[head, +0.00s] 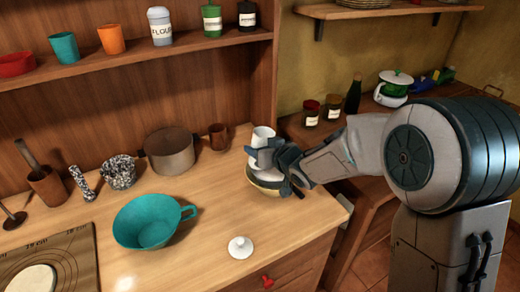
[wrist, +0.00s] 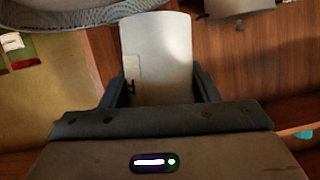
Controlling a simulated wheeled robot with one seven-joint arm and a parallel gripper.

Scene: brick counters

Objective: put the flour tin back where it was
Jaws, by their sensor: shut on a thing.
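My gripper (head: 264,156) is shut on a pale, cylindrical tin (head: 263,135) over the right part of the counter. In the wrist view the tin (wrist: 158,55) stands between the two fingers, with part of a label outline at its left side; I cannot read it. A tin marked FLOUR (head: 161,33), pale with a lid, stands on the upper shelf between an orange cup and a green jar. A white knobbed lid (head: 240,248) lies on the counter. A shallow bowl (head: 262,188) is under my gripper, partly hidden.
A teal pan (head: 150,222) stands mid-counter. The upper shelf (head: 205,46) has bare room right of the FLOUR tin's neighbours only in narrow gaps. Dark jars (head: 311,113) stand on the right counter.

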